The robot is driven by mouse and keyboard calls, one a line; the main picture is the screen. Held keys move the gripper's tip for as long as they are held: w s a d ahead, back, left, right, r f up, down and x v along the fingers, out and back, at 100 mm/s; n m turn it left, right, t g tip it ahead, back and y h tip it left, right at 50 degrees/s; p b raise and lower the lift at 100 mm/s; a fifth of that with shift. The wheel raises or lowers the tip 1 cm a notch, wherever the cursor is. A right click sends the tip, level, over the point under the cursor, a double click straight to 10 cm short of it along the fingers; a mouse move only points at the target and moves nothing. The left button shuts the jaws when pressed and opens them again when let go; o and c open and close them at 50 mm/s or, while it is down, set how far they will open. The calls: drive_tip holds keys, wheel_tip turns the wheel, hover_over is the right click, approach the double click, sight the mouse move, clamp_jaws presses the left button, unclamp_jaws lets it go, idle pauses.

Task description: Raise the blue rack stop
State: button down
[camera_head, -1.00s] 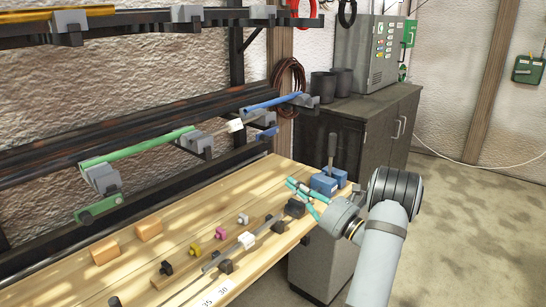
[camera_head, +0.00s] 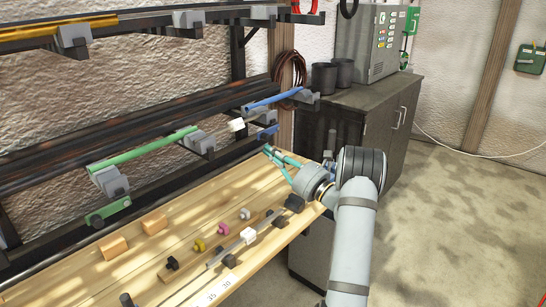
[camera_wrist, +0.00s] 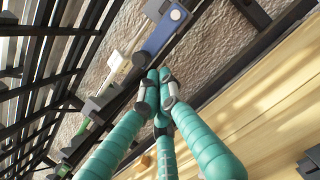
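The blue rack stop (camera_head: 267,132) is a small blue block on the lower rail of the wall rack, below the blue lath (camera_head: 274,98). In the wrist view the blue stop (camera_wrist: 166,30) lies just beyond my fingertips, with a grey end piece. My gripper (camera_head: 268,150) has teal fingers and points at the rack from the bench side, just below the stop. In the wrist view the fingertips of my gripper (camera_wrist: 158,76) come together with nothing between them. They look apart from the stop, though the exact gap is hard to tell.
A green stop (camera_head: 107,212) sits on the same rail at left, below a green lath (camera_head: 142,149). The wooden bench (camera_head: 190,215) below holds orange blocks, coloured knobs and a long bar. A dark cabinet (camera_head: 370,125) stands at the right.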

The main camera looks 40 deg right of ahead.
drive_tip(key=shift+r, duration=0.15)
idle(0.3)
drive_tip(key=shift+a+r+m+p, duration=0.1)
drive_tip(key=shift+r+m+p, duration=0.1)
drive_tip(key=shift+m+p, duration=0.3)
